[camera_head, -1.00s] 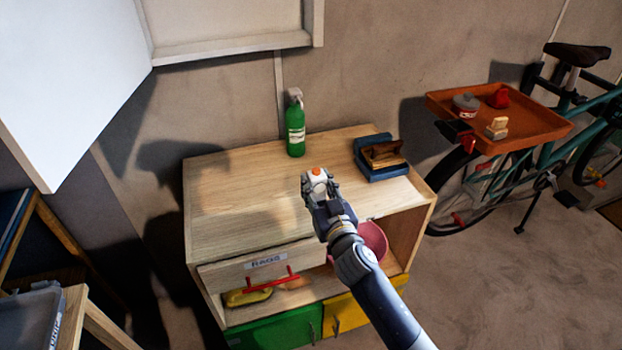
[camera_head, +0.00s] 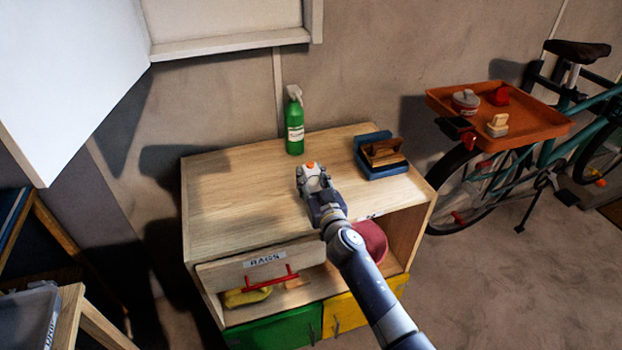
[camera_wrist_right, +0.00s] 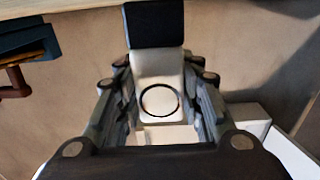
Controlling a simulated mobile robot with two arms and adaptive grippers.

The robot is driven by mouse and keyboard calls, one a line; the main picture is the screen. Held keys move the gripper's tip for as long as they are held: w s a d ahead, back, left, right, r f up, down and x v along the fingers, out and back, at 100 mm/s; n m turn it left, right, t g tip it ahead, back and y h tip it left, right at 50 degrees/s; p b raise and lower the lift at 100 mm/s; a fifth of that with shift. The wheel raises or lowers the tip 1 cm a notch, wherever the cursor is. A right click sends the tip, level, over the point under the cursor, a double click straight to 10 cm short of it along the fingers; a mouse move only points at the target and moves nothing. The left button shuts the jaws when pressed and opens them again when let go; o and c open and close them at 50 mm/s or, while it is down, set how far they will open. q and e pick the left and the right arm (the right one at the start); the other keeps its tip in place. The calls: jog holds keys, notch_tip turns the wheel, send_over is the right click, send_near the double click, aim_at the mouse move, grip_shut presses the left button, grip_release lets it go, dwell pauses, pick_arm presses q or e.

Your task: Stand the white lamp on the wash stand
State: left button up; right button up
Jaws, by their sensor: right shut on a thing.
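The white lamp (camera_head: 301,176) is in my right gripper (camera_head: 312,180), only a small white part with an orange spot showing in the head view. In the right wrist view the jaws (camera_wrist_right: 160,105) are shut around its white body (camera_wrist_right: 158,72), which bears a dark ring and has a dark block at its far end. The wash stand appears to be the wooden cabinet (camera_head: 225,205). The gripper and lamp show over the middle of its top; whether the lamp touches the top cannot be told. My left gripper is out of view.
A green spray bottle (camera_head: 295,132) stands at the back of the top. A blue tray (camera_head: 375,173) with a brown brush-like thing (camera_head: 384,152) sits at the right. The top's left half is clear. The RAGS drawer (camera_head: 225,270) is at the front; a bicycle with an orange tray (camera_head: 540,120) stands right.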

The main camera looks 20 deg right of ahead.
jog(key=shift+f, duration=0.15)
jog(key=o, duration=1.1)
jog(key=shift+o, duration=0.2)
jog(key=shift+s, duration=0.1)
jog(key=s, duration=1.2)
jog(key=shift+d+r, duration=0.15)
jog(key=shift+r, duration=0.05)
jog(key=shift+f, duration=0.1)
